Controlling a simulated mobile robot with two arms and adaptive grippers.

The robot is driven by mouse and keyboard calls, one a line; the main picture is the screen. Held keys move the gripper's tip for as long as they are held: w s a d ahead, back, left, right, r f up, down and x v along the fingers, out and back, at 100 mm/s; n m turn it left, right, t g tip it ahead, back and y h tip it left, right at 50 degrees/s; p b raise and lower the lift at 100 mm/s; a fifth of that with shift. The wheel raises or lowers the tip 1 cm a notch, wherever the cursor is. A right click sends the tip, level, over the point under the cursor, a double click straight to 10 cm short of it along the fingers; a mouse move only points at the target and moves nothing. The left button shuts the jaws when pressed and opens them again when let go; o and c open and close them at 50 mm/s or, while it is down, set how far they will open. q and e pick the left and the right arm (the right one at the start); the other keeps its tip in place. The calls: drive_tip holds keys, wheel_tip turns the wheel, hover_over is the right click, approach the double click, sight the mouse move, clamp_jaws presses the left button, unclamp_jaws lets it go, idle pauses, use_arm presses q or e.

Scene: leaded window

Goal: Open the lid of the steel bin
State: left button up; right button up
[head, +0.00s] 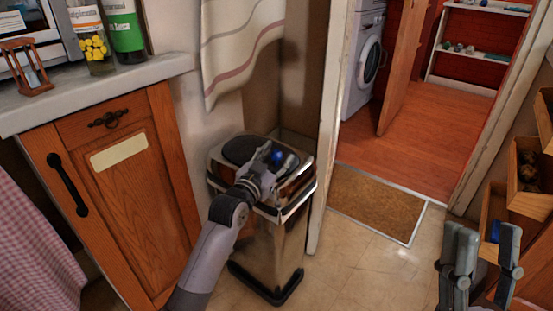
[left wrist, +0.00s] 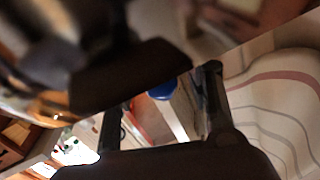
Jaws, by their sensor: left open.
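The steel bin (head: 278,245) stands upright on the floor, shiny, with a black base. Its lid (head: 238,150), with a dark inset panel, lies on top and looks closed. My left gripper (head: 270,157) is open at the right part of the lid and hides some of it; I cannot tell whether it touches. In the left wrist view, its two fingers (left wrist: 161,105) stand apart with nothing clearly between them. A large dark blurred shape close to the camera cannot be made out for sure. My right gripper (head: 485,250) is open and empty at the lower right, far from the bin.
A wooden cabinet (head: 135,190) with a counter (head: 120,85) stands left of the bin. A striped curtain (head: 235,45) hangs behind it. A white door frame (head: 330,130) rises close on its right. Drawers (head: 528,180) stick out near my right gripper. Tiled floor (head: 360,270) is clear.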

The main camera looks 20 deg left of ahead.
use_arm(q)
drive_tip(key=shift+w, duration=0.1)
clamp_jaws()
idle(0.7)
idle(0.3)
